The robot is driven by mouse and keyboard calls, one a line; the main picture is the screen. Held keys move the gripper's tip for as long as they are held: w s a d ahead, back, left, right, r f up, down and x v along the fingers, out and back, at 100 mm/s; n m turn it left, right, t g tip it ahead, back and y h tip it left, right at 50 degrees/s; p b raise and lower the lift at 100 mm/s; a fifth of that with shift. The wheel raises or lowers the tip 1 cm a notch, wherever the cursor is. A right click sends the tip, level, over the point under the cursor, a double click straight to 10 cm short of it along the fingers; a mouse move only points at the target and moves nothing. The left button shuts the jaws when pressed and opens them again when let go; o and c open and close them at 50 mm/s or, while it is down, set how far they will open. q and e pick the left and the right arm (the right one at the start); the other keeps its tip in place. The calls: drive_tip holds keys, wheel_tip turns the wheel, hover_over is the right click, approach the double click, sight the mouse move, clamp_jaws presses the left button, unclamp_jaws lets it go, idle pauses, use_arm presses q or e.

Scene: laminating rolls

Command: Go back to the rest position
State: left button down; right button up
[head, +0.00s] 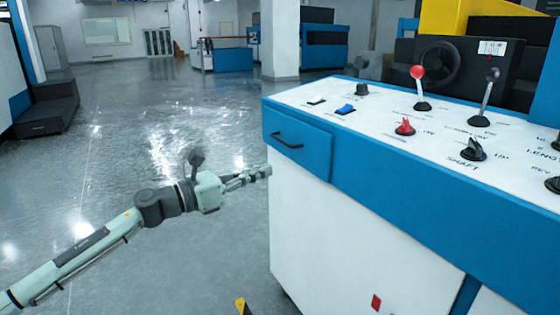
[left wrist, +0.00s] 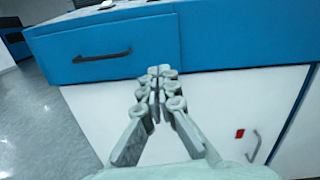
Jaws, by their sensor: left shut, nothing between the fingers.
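My left gripper (head: 262,172) is shut and empty, at the end of my outstretched left arm. In the head view its tips are close to the left edge of the machine cabinet (head: 330,220), below the blue drawer (head: 297,142). In the left wrist view the shut fingers (left wrist: 158,75) point at the cabinet, with their tips over the lower edge of the blue panel. I cannot tell whether they touch the cabinet. My right gripper is not in view.
The cabinet's white top carries a red-knobbed lever (head: 418,74), a black-knobbed lever (head: 490,78), a red knob (head: 405,127) and a black knob (head: 473,149). The drawer has a dark handle (head: 287,141). Open grey floor (head: 110,150) lies left of the cabinet.

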use_arm(q)
drive_tip(key=s+a+f+n+t+y+p, duration=0.1)
drive_tip(key=s+a+f+n+y, duration=0.2)
drive_tip(key=a+f+n+y, duration=0.55)
drive_tip(key=s+a+f+n+t+y+p, duration=0.15)
drive_tip(key=f+n, duration=0.45)
drive_tip(key=n, duration=0.7)
drive_tip(key=s+a+f+n+t+y, duration=0.1)
drive_tip(key=s+a+f+n+y, duration=0.3)
drive_tip(key=f+n, duration=0.5)
drive_tip(key=s+a+f+n+g, duration=0.1)
drive_tip(key=s+f+n+g, duration=0.2)
drive_tip(key=s, duration=0.6)
drive_tip(key=s+a+f+n+g+y, duration=0.1)
drive_tip(key=s+a+f+n+g, duration=0.1)
drive_tip(key=s+f+n+g, duration=0.2)
drive_tip(key=s+a+f+n+g+y+p, duration=0.1)
drive_tip(key=s+f+n+g, duration=0.3)
drive_tip(key=s+f, duration=0.5)
drive_tip(key=s+a+n, duration=0.1)
drive_tip(key=s+n, duration=0.1)
drive_tip(key=s, duration=0.4)
drive_tip(key=shift+s+f, duration=0.2)
drive_tip(key=shift+s, duration=0.1)
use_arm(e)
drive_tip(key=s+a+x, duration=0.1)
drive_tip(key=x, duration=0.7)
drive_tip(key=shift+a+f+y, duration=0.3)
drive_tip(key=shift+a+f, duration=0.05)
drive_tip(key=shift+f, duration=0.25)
